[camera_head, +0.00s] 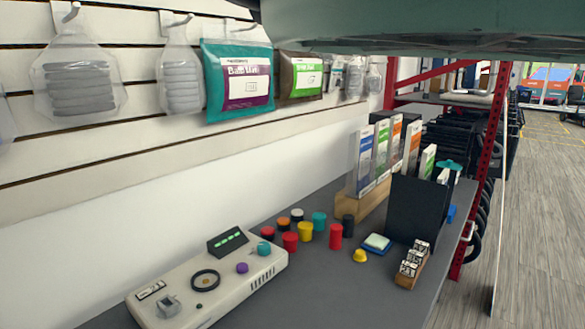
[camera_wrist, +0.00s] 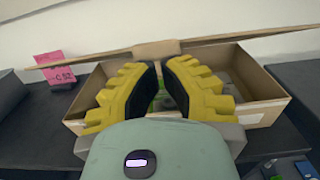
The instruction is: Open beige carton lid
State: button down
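The beige carton (camera_wrist: 258,112) stands on a dark surface in the wrist view, its inside partly visible. A long beige flap, likely its lid (camera_wrist: 245,38), shows nearly edge-on along the far side, raised and spreading past both ends of the box. My gripper (camera_wrist: 160,66) has yellow fingers with black pads. The fingers are apart, with a narrow gap and nothing seen held between them. They overlap the carton's middle in the picture; I cannot tell whether they touch it. They hide much of the near wall and contents; something green shows in the gap. The carton is not seen in the head view.
In the head view, a grey counter (camera_head: 330,290) holds a beige device (camera_head: 215,285), several coloured pots, a black panel (camera_head: 415,208) and a wooden rack (camera_head: 362,202). Aisle floor lies right.

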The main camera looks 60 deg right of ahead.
jog(key=shift+w+r, duration=0.1)
jog(key=shift+r, duration=0.45)
jog(key=shift+w+d+r+p, duration=0.15)
jog(key=shift+w+r+p, duration=0.15)
jog(key=shift+w+r, duration=0.6)
jog(key=shift+w+d+r+p, duration=0.1)
jog(key=shift+w+r+p, duration=0.15)
jog(key=shift+w+r, duration=0.6)
jog(key=shift+w, duration=0.15)
jog(key=shift+w+d+r+b, duration=0.1)
jog(key=shift+w+r+b, duration=0.15)
jog(key=shift+w, duration=0.55)
jog(key=shift+w+r+b, duration=0.1)
jog(key=shift+w+b, duration=0.15)
jog(key=shift+w, duration=0.55)
jog(key=shift+w+d+r+b, duration=0.1)
jog(key=shift+w+r+b, duration=0.15)
jog(key=shift+w, duration=0.55)
jog(key=shift+w, duration=0.1)
